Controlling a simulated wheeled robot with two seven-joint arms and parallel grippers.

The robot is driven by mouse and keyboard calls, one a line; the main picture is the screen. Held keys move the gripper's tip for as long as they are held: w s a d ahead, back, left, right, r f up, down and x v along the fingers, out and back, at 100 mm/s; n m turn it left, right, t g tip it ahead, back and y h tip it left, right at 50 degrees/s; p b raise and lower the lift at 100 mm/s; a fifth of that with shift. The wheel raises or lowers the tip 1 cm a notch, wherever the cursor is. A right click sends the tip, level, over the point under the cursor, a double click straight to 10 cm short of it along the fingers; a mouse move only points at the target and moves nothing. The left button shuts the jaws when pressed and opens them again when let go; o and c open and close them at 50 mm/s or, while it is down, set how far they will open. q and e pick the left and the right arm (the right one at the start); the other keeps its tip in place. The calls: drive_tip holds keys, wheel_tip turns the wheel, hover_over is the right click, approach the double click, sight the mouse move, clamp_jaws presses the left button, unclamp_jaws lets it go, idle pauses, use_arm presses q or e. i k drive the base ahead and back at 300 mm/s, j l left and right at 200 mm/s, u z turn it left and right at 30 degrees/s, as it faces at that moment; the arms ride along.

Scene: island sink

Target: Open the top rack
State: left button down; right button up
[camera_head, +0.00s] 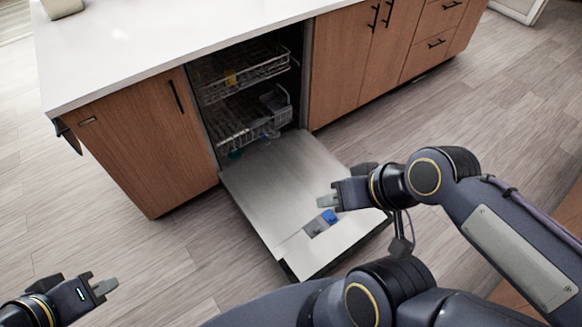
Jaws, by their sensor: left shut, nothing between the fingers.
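The top rack (262,71) is a grey wire rack inside the dishwasher, pushed in under the white counter, with a small yellow item in it. The lower rack (232,119) sits below it inside the dishwasher. The dishwasher door (270,182) is folded down, flat and low over the floor. My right gripper (326,201) is over the door's outer right part, well short of the racks and touching neither; its finger gap is unclear. My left gripper (105,288) is shut and empty at the lower left, over the floor, far from the racks.
The white countertop (150,45) overhangs the dishwasher. Wooden cabinets stand to the left (150,140) and right (345,65) of the opening. The lowered door blocks the floor in front. The wooden floor (150,245) left of the door is clear.

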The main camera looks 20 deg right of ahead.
sight(261, 79)
drive_tip(key=i+j, duration=0.2)
drive_tip(key=j, duration=0.15)
drive_tip(key=i+j+z, duration=0.1)
drive_tip(key=i+j, duration=0.35)
drive_tip(key=j, duration=0.2)
drive_tip(key=i+j+z, duration=0.1)
drive_tip(key=j, duration=0.25)
drive_tip(key=i+j, duration=0.3)
drive_tip(key=i+l+z, duration=0.15)
drive_tip(key=i, duration=0.35)
